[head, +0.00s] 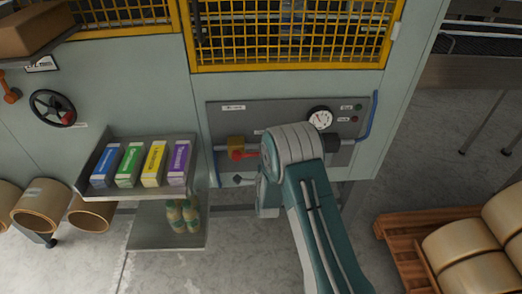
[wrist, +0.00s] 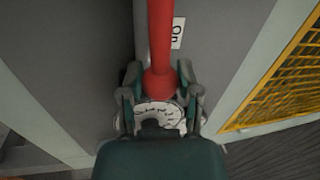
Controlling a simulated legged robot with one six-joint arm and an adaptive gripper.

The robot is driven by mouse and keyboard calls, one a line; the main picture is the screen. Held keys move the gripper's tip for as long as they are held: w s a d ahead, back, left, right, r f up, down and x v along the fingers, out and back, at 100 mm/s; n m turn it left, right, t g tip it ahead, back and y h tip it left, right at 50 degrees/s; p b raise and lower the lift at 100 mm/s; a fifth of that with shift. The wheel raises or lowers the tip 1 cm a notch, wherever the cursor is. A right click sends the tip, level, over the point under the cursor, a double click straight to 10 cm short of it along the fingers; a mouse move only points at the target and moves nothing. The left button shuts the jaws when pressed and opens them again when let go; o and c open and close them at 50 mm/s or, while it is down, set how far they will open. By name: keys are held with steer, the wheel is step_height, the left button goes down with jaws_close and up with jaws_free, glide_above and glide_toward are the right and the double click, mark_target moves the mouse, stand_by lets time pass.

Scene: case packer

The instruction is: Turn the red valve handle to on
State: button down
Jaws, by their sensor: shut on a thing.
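My gripper (wrist: 160,92) is shut on that end. A white label reading "On" (wrist: 178,33) is just right of the handle in the wrist view. In the head view my arm hides my fingers and part of the panel.
A round gauge (head: 319,119) sits on the panel, with a blue rail (head: 368,118) to its right. A shelf (head: 165,192) holding several coloured boxes juts out at left. A wooden pallet (head: 392,232) with large rolls stands at right. Yellow mesh guards (head: 290,35) are above.

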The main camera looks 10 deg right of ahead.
steer(key=shift+d+f+m, duration=0.1)
steer(key=shift+f+m, duration=0.3)
steer(key=shift+m, duration=0.3)
steer(key=shift+f, duration=0.2)
steer(key=shift+c, duration=1.5)
jaws_free()
steer(key=shift+r, duration=0.1)
steer(key=s+f, duration=0.2)
steer(key=s, duration=0.9)
steer(key=shift+s+a+f, duration=0.25)
steer(key=shift+s, duration=0.1)
